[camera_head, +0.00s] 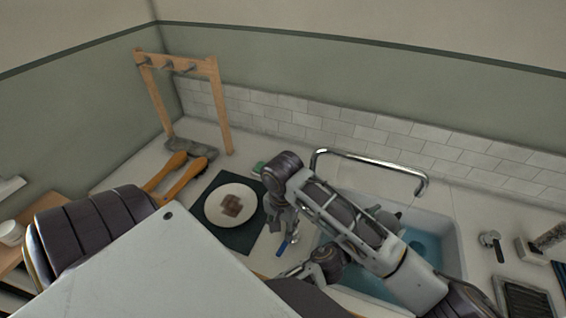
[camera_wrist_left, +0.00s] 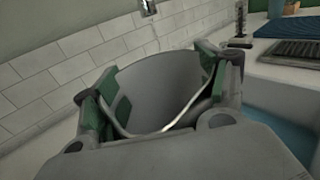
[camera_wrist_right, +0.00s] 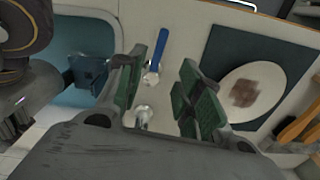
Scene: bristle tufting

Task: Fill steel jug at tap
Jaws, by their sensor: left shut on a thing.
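The steel jug (camera_wrist_left: 165,92) shows its grey hollow inside and curved rim in the left wrist view. My left gripper (camera_wrist_left: 155,72) is shut on it, with a green pad on each side. In the head view my right forearm hides most of the jug and left gripper. The chrome tap (camera_head: 370,160) arches over the sink (camera_head: 455,250), which has blue in its bowl. Whether the jug is under the spout cannot be told. My right gripper (camera_wrist_right: 158,78) is open and empty above the counter; it shows left of the sink in the head view (camera_head: 281,218).
A white plate (camera_head: 214,207) with brown pieces lies on a dark mat (camera_head: 240,240) to the left. A blue-handled tool (camera_wrist_right: 155,58) lies beside the sink. A wooden rack (camera_head: 217,95) stands at the back left. A dark ribbed tray (camera_head: 525,300) lies at the right.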

